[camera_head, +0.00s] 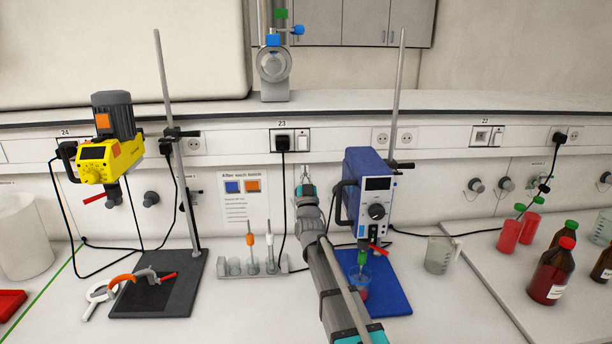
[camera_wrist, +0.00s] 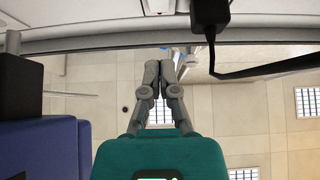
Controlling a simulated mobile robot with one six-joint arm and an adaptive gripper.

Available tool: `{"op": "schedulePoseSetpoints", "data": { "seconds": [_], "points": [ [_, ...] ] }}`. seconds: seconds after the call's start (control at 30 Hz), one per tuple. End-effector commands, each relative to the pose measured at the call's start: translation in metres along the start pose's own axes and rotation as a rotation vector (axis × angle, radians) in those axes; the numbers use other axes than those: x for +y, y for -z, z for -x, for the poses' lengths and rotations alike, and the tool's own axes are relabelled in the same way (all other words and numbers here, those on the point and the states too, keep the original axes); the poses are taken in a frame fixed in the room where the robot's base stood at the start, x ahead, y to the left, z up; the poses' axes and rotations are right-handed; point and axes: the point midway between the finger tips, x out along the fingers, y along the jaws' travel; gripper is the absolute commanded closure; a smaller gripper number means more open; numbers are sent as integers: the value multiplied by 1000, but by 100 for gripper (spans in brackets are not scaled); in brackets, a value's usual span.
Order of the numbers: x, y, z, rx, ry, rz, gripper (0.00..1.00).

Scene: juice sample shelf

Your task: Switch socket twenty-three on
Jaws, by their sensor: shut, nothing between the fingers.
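Socket twenty-three (camera_head: 290,140) is in the wall rail under the label 23, in the middle of the head view. A black plug (camera_head: 283,142) with a hanging cable fills its left half. A white rocker switch (camera_head: 303,140) is on its right half; I cannot tell its position. My gripper (camera_head: 305,174) is in front of the wall just below the switch, apart from it in the picture. In the wrist view, my fingers (camera_wrist: 164,66) are together and empty. The plug (camera_wrist: 210,14) shows at the top there, with a white part, probably the switch (camera_wrist: 158,6), left of it.
A blue stirrer (camera_head: 367,195) on a stand is close right of my arm. A yellow stirrer (camera_head: 108,155) stands at left. A rack with glass tubes (camera_head: 252,268) and a posted notice (camera_head: 243,205) are left of my gripper. Bottles (camera_head: 552,272) stand at right.

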Motion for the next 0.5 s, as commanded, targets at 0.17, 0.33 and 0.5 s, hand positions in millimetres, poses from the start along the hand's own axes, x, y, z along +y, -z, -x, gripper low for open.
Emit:
{"op": "schedulePoseSetpoints", "data": {
  "seconds": [0.17,0.33,0.5],
  "points": [
    [0,2,-28,0,0,1,100],
    [0,2,-49,0,0,1,100],
    [0,-9,-66,0,0,2,100]
  ]
}}
